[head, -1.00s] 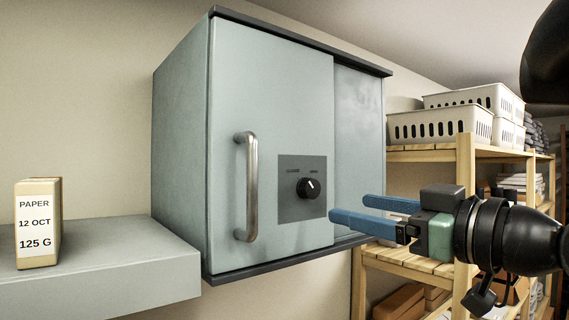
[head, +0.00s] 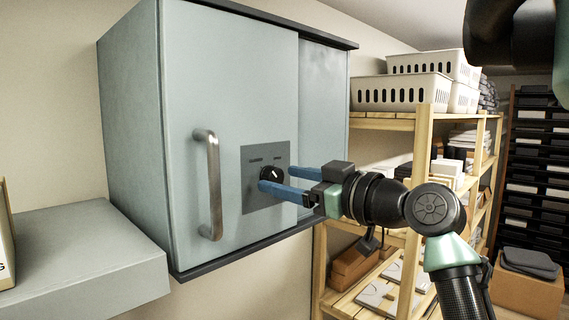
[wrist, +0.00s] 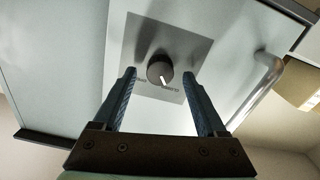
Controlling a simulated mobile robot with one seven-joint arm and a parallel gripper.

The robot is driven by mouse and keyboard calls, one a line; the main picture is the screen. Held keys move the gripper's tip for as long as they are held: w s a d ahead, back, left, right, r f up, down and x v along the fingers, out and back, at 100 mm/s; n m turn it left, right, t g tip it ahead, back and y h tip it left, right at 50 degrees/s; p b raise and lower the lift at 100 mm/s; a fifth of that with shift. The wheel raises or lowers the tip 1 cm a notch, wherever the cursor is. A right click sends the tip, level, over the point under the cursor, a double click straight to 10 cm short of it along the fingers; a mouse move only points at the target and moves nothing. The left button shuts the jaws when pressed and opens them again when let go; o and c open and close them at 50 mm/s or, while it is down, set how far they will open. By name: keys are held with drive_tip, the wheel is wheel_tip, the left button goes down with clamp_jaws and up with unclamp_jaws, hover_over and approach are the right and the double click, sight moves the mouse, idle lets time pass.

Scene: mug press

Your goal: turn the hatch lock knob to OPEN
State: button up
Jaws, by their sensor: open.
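The black round knob (head: 270,174) sits on a dark grey plate (head: 261,200) on the pale blue cabinet door. My gripper (head: 276,179) is open, its blue fingers pointing at the plate; the near fingertip covers the knob's lower edge in the head view. In the wrist view, the knob (wrist: 159,67) lies between the two fingertips (wrist: 159,75), with a gap on each side. I cannot tell whether the tips reach past its face. The white pointer there is directed down and slightly right, near the right-hand label, which seems to read CLOSED; the labels are blurred.
A vertical metal handle (head: 214,184) stands out from the door left of the plate. A grey shelf (head: 75,250) juts out at lower left. Wooden shelving (head: 426,150) with white baskets (head: 401,93) stands to the right behind my arm.

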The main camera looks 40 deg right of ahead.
drive_tip(key=shift+w+f, duration=0.1)
drive_tip(key=shift+w, duration=0.4)
clamp_jaws()
